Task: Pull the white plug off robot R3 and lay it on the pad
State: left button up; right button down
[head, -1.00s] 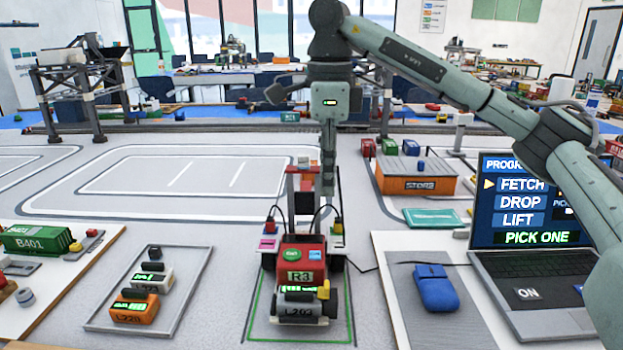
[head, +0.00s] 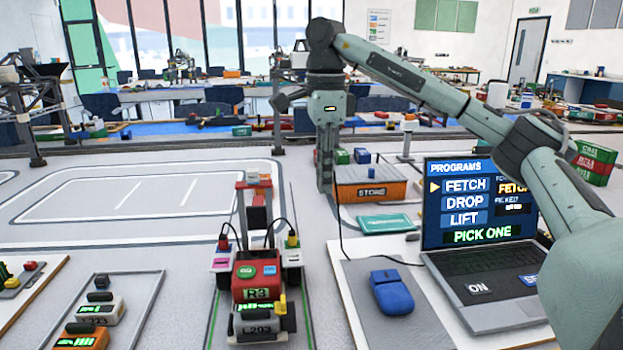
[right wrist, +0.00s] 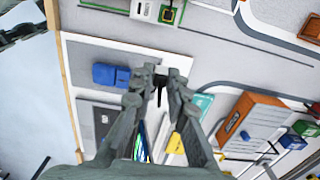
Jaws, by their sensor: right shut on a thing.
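Robot R3 (head: 257,285), red and grey with a label on its front, stands in a green-outlined bay in the head view. My right gripper (head: 326,190) points down to the right of R3, apart from it. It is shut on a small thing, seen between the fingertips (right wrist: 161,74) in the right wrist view. A thin dark cable (head: 343,245) runs from there down toward the laptop; the plug itself is mostly hidden by the fingers. A grey pad (head: 420,328) lies under a blue mouse (head: 391,292). My left gripper is not in view.
A laptop (head: 480,265) stands right of the pad. An orange STORE box (head: 370,191) and a teal flat pad (head: 388,223) lie behind. A tray with small vehicles (head: 100,308) is at left. The marked floor (head: 150,195) at the back left is clear.

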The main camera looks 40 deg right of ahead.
jog(key=d, duration=1)
jog(key=shift+d, duration=0.15)
dwell(0.4)
jog(key=shift+f+b, duration=2.65)
jog(key=shift+f, duration=2.95)
jog(key=shift+f+b, duration=0.8)
jog(key=shift+f, duration=1.05)
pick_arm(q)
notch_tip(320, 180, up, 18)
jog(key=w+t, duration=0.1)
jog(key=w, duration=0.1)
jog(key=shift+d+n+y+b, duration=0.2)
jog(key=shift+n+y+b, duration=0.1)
pick_arm(e)
jog(key=shift+f, duration=0.6)
